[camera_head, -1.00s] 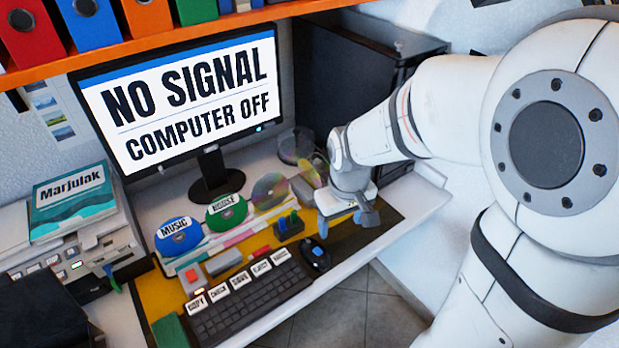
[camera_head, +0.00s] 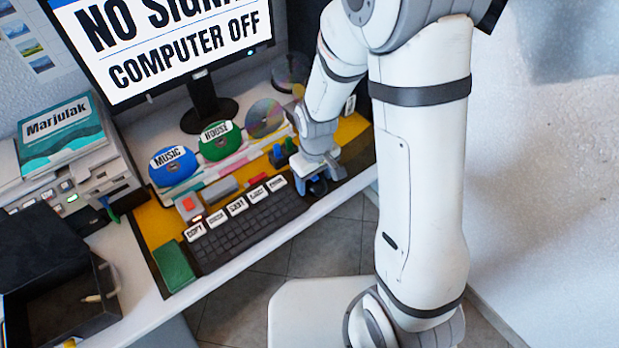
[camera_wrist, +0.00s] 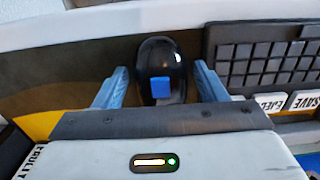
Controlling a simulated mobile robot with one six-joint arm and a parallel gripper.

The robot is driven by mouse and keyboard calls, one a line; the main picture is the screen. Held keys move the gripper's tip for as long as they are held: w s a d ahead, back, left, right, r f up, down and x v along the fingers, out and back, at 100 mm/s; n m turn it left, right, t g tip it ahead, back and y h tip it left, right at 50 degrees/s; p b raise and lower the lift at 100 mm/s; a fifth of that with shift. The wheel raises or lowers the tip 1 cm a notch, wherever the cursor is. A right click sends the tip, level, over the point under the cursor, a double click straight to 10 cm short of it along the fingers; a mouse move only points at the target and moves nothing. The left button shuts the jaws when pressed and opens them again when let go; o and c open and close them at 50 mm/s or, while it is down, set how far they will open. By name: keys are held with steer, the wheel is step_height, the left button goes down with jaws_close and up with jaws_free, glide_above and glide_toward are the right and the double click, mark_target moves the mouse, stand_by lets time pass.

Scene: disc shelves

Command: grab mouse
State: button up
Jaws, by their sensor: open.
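The mouse (camera_wrist: 158,58) is black with a blue square on it. In the wrist view it lies on the desk mat between the two blue fingers of my gripper (camera_wrist: 160,88). The fingers are open, with a gap on each side of the mouse. In the head view my gripper (camera_head: 319,186) is low over the desk, just right of the keyboard. There the mouse is mostly hidden by my gripper, and I cannot make out its outline.
The keyboard (camera_head: 250,228) with labelled keys lies close beside the mouse. Coloured discs (camera_head: 174,165) and the monitor (camera_head: 170,45) stand behind it. A black open box (camera_head: 107,290) is at the lower left. The desk's front edge is close to my gripper.

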steer(key=shift+f, duration=0.1)
steer(key=c, duration=0.8)
